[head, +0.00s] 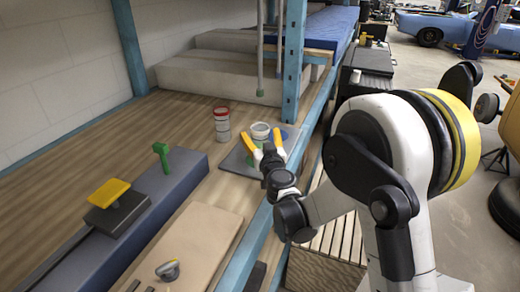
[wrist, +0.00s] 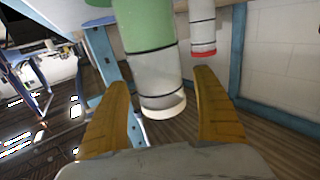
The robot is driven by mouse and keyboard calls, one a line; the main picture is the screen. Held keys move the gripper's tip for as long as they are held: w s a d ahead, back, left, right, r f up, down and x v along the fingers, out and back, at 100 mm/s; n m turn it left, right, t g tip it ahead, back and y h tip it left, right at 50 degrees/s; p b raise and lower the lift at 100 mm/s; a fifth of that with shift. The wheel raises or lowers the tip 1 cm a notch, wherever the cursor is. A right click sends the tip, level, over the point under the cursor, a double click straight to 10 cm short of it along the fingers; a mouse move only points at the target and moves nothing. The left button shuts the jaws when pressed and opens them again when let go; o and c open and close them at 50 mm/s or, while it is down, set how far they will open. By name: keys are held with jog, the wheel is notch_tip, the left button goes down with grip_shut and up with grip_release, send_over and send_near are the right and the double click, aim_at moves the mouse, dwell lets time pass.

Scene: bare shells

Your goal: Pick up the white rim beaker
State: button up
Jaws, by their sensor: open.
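The white rim beaker (head: 261,130) stands on a grey board on the wooden shelf in the head view, with its lower part hidden by my gripper. In the wrist view, which looks upside down, the beaker (wrist: 157,75) is clear and greyish with dark bands, a green part and a white rim. My gripper (head: 264,143) is open, its yellow fingers pointing at the beaker.
A red-rimmed beaker (head: 222,125) stands left of the white-rimmed one. The grey board (head: 236,160) lies beneath, with a blue disc (head: 289,133) behind. A blue post (head: 293,70) rises close behind, and a green-tipped rod (head: 260,60) hangs nearby.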

jog(key=c, duration=1.3)
jog(key=shift+r, duration=0.15)
